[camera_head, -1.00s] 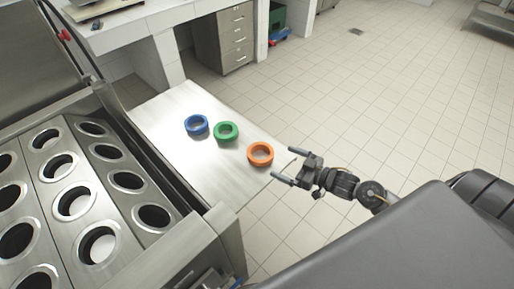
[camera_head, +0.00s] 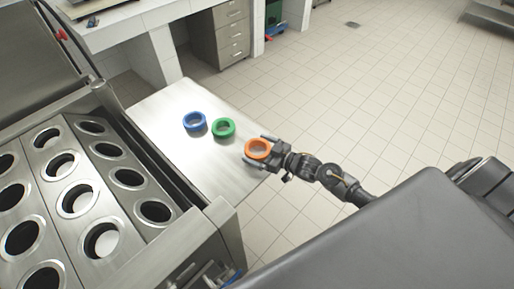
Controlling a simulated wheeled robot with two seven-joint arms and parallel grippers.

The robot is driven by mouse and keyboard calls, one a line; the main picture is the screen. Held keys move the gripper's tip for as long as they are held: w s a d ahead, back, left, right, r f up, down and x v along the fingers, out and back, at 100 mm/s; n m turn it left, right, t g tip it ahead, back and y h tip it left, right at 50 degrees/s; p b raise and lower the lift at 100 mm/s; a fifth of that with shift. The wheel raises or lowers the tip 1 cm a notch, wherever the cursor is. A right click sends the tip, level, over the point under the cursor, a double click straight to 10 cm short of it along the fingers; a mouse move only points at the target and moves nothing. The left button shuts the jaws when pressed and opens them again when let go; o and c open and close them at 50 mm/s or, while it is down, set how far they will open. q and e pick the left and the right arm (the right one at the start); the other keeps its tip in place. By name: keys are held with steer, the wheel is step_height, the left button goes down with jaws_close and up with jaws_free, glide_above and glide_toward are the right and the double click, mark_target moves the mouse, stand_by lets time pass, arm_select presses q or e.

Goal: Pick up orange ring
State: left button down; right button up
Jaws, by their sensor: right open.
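The orange ring (camera_head: 248,153) lies on the metal side shelf (camera_head: 165,105), near its right edge. My right gripper (camera_head: 256,149) comes in from the right over that edge. Its two fingers are open and stand on either side of the orange ring, one on the far side and one on the near side. Whether the fingers touch the ring I cannot tell. My left gripper is not in view.
A green ring (camera_head: 223,128) and a blue ring (camera_head: 194,123) lie on the shelf to the left of the orange one. The machine with several round holes (camera_head: 78,201) stands at the left. Tiled floor (camera_head: 400,110) is open at the right.

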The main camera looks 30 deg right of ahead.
steer(key=shift+w+a, duration=0.15)
steer(key=shift+w, duration=0.05)
steer(key=shift+c, duration=0.3)
steer(key=c, duration=0.8)
steer(key=shift+r, duration=0.65)
steer(key=s+a+r+b, duration=0.2)
steer(key=s+a+r, duration=0.1)
steer(key=s+r, duration=0.8)
steer(key=s, duration=0.2)
steer(key=shift+s+r, duration=0.35)
